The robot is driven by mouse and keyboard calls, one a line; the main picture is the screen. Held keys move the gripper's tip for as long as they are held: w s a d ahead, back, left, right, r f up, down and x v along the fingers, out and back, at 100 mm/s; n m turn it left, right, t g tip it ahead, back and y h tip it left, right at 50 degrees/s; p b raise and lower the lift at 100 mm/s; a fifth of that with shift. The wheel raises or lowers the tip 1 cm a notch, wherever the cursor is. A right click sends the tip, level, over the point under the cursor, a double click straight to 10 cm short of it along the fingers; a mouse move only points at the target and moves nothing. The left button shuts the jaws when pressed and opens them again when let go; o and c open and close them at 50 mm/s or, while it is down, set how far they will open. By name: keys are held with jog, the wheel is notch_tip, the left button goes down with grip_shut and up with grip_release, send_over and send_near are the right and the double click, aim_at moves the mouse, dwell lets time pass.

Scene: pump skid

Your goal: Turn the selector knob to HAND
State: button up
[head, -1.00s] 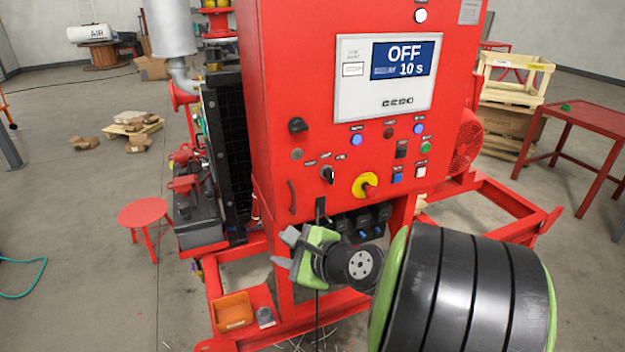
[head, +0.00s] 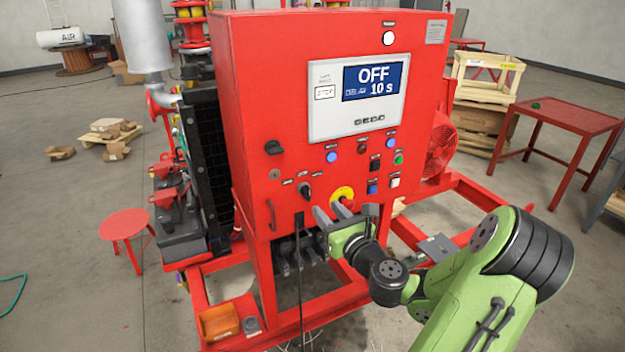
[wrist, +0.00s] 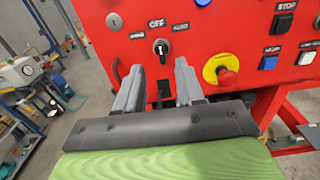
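The selector knob (head: 304,190) is a small black rotary switch low on the red panel; its handle shows a white mark. In the wrist view the knob (wrist: 161,47) sits under an OFF label, with smaller labels to each side, and its pointer is roughly upright, toward OFF. My gripper (head: 343,214) is in front of the panel, below and to the right of the knob. In the wrist view my gripper (wrist: 158,80) has its two grey fingers apart with nothing between them. The knob appears beyond the fingertips, apart from them.
A red emergency stop on a yellow ring (wrist: 221,69) sits right of the knob, close to my fingers. A display reading OFF, 10 s (head: 371,82) is above. A key lock (wrist: 114,21) is left. A handle (head: 271,215) and hanging black cable (head: 299,270) are nearby.

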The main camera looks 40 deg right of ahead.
aim_at(310, 191)
jog(key=p+x, duration=0.2)
jog(key=x, duration=0.6)
jog(key=shift+w+d+f, duration=0.1)
jog(key=shift+w+f, duration=0.1)
jog(key=shift+w, duration=0.2)
grip_shut()
